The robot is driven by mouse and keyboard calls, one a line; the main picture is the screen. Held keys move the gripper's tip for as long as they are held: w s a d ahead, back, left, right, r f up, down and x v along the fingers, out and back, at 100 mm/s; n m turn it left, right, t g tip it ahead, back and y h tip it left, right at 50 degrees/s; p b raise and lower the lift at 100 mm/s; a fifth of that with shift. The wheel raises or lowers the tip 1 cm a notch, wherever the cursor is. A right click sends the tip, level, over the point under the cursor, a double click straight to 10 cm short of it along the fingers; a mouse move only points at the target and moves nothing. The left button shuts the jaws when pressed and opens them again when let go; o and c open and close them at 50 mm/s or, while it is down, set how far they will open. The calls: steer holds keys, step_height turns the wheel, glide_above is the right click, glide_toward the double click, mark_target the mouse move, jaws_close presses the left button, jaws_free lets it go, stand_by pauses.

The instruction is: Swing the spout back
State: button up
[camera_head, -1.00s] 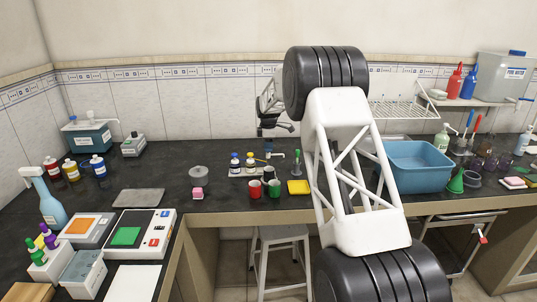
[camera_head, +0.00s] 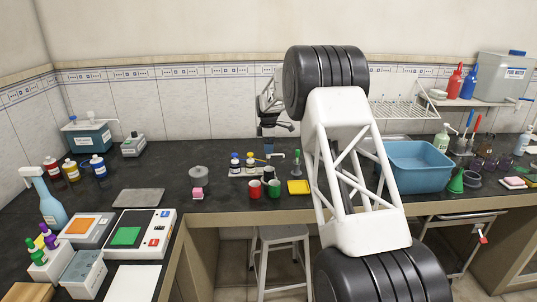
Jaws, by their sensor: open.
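A small blue-grey upright fitting (camera_head: 268,147) stands at the back of the counter, with a short pale arm near its base reaching to the right. It looks like the spout, but it is too small here to tell its exact direction. My gripper (camera_head: 277,126) is open just above the fitting, with its dark fingers spread left and right. I cannot tell whether a finger touches it. My white arm link and black joints cover the area to the right.
Two small capped bottles (camera_head: 242,163) stand left of the fitting. A blue basin (camera_head: 418,168) is further right. The counter left of the mugs is mostly clear.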

steer(key=shift+r, duration=3.3)
steer(key=shift+s+d+r, duration=0.2)
steer(key=shift+s+r, duration=0.3)
steer(key=shift+r, duration=0.05)
steer(key=s+d+r+m, duration=0.3)
steer(key=s+r, duration=0.2)
steer(key=s, duration=0.7)
steer(key=s+d+r+m+t, duration=0.1)
steer(key=s+d+r+m, duration=0.15)
steer(key=s+r, duration=0.6)
steer(key=s+d+r+m, duration=0.2)
steer(key=s+r+m, duration=0.15)
steer(key=s, duration=1.05)
steer(key=s+d+f+m, duration=0.1)
steer(key=s+f+m, duration=0.2)
steer(key=s, duration=1)
steer(key=s+d+f+m+t, duration=0.1)
steer(key=s+f+m, duration=0.2)
steer(key=s, duration=1)
steer(key=s+d+f+m, duration=0.2)
steer(key=s+f+m, duration=0.1)
steer(key=s, duration=1.1)
steer(key=shift+f+t, duration=0.25)
steer(key=shift+t, duration=0.05)
